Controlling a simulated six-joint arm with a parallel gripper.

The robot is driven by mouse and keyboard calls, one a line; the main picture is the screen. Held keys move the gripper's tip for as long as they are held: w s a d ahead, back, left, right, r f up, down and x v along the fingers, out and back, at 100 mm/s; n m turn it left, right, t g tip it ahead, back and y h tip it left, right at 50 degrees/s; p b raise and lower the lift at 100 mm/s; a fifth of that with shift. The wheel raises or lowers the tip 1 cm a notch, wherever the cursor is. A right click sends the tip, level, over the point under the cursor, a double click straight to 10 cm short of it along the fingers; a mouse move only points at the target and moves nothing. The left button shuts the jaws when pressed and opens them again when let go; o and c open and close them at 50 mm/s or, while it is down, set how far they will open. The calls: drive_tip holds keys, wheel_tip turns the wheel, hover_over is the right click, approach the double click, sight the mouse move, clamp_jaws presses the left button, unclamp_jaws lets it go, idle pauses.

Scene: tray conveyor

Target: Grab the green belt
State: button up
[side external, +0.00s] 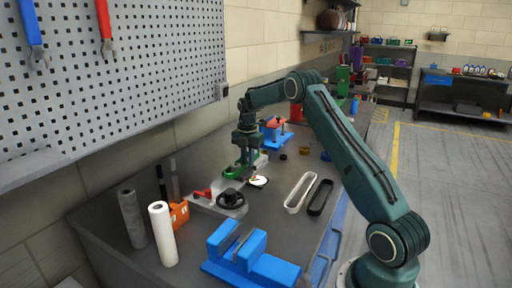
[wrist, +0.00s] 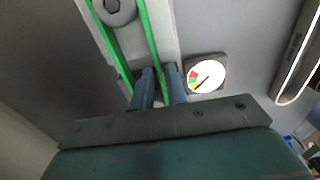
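The green belt (wrist: 152,35) runs in two strands past a round grey pulley (wrist: 114,10) on a light grey base in the wrist view. In the side external view the belt (side external: 232,173) shows as a small green loop low beside my gripper (side external: 245,166). In the wrist view my gripper (wrist: 160,72) has its two blue-grey fingers on either side of the right strand, with a narrow gap between them. The fingers look slightly open around the strand. Contact with it cannot be made out. The far end of the belt is out of the wrist view.
A round white dial (wrist: 206,75) sits close right of the fingers. A white belt loop (side external: 300,193) and a black one (side external: 320,197) lie on the table to the right. A black handwheel (side external: 231,197), blue vise (side external: 245,257) and paper rolls (side external: 162,233) stand nearer the camera.

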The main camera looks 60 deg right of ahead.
clamp_jaws()
drive_tip(key=shift+r, duration=0.15)
wheel_tip(320, 180, up, 20)
idle(0.7)
